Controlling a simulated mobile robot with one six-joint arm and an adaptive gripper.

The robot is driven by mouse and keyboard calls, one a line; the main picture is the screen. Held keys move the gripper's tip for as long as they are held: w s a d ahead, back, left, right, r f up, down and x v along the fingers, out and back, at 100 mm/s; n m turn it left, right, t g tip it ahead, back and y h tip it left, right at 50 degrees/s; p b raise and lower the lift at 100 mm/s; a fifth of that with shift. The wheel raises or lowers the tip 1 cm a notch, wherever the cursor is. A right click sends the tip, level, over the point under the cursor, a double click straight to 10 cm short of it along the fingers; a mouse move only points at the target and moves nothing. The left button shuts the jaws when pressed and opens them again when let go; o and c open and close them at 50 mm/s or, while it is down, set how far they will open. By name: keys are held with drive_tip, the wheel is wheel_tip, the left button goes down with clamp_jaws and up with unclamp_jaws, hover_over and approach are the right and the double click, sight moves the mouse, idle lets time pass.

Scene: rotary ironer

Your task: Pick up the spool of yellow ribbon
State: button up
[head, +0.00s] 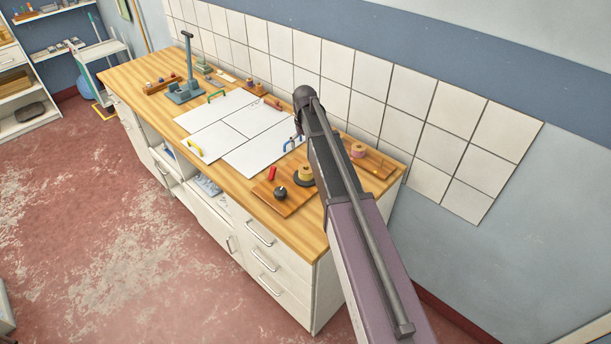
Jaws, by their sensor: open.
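A yellow-tan spool (305,173), which looks like the spool of yellow ribbon, stands upright on a dark round base. It is on a wooden board (290,207) near the right end of the worktop, just left of my arm. A second spool (358,150), pinkish on top, stands on the board to the right of my arm. My arm reaches over the worktop from the lower right, and its dark rounded joint shows above the white panels. I cannot make out my gripper; the arm seems to hide it.
A black knob (280,192) and a red piece (271,174) lie near the yellow spool. A grey stand (185,92) is at the left. The tiled wall (330,62) bounds the back.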

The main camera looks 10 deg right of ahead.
sight(306, 167)
drive_tip(key=shift+f+b, duration=2.95)
drive_tip(key=shift+f, duration=0.35)
drive_tip(key=f+b, duration=0.3)
drive_tip(key=shift+w+d+f+b, duration=0.15)
drive_tip(key=shift+d+f+b, duration=0.1)
drive_tip(key=shift+f+b, duration=0.85)
drive_tip(key=shift+b, duration=0.05)
drive_tip(key=c, duration=1.1)
drive_tip(key=shift+r, duration=0.15)
